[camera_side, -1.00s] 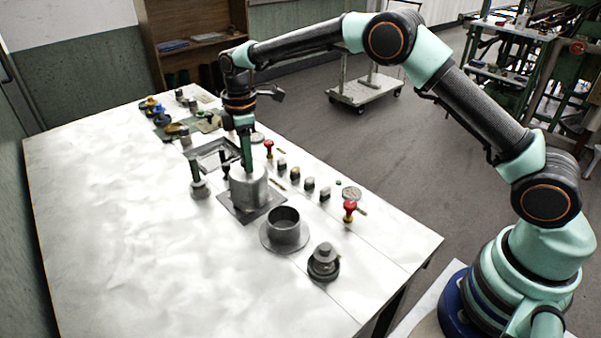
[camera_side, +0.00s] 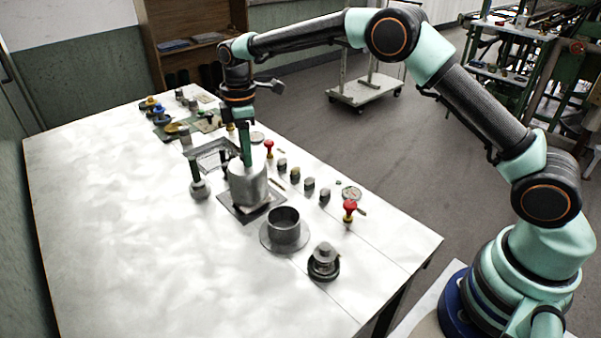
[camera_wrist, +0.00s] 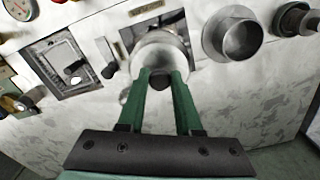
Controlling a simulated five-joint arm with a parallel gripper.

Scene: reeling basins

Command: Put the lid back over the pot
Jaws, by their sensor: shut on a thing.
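The lid, a wide grey cylinder (camera_side: 247,186), hangs under my gripper (camera_side: 247,164) in the side view. My gripper's green fingers are shut on its dark knob, also seen between the fingertips (camera_wrist: 162,79) in the wrist view. The lid looks slightly raised above a dark square plate (camera_side: 232,209), with a bright patch showing under its near edge. The open grey pot (camera_side: 284,229), with a wide flange at its foot, stands nearer the camera, to the right of the lid. It shows empty at the top right of the wrist view (camera_wrist: 238,38).
A dark round base with a metal piece (camera_side: 323,262) stands right of the pot. A dark-handled stand (camera_side: 198,181) is close left of the lid. A rectangular tray (camera_wrist: 65,72) lies behind. Red-topped handles (camera_side: 349,207) and small blocks line the right edge. The left of the table is clear.

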